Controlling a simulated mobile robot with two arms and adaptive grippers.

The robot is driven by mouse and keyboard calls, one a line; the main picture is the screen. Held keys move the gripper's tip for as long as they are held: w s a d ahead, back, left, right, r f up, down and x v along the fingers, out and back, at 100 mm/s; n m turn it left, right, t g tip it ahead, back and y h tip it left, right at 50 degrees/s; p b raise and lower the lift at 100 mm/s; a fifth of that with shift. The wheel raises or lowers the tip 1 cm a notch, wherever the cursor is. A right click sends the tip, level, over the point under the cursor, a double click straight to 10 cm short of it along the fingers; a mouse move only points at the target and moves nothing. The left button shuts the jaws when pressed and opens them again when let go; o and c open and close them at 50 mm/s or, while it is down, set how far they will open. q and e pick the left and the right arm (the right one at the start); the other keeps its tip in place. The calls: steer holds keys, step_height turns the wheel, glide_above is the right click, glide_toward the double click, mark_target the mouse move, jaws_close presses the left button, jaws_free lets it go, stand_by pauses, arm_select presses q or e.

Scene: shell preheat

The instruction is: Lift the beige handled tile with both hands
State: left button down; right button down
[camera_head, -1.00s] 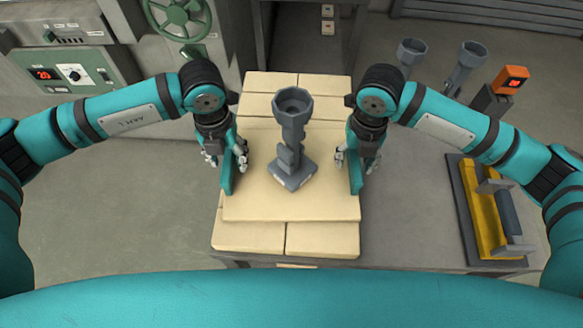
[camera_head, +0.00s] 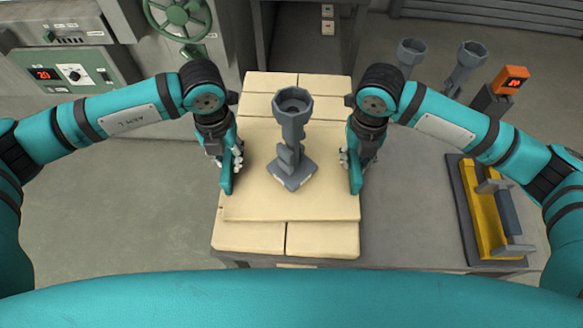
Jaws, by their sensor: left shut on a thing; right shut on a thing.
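The beige tile (camera_head: 290,208) is a wide square slab lying flat on a layer of beige bricks. My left gripper (camera_head: 234,160) is shut on the left handle. My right gripper (camera_head: 347,161) is shut on the right handle. The fingers partly hide both handles.
Beige bricks (camera_head: 248,238) lie under the tile on a grey table (camera_head: 410,215). Two grey castings (camera_head: 410,52) (camera_head: 467,62) and an orange display box (camera_head: 511,80) stand at the back right. A yellow-and-grey fixture (camera_head: 485,215) is at the right. A control panel (camera_head: 70,75) is at the left.

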arm_select(q)
steer(key=shift+r, duration=0.15)
arm_select(e)
steer(key=shift+r, duration=0.15)
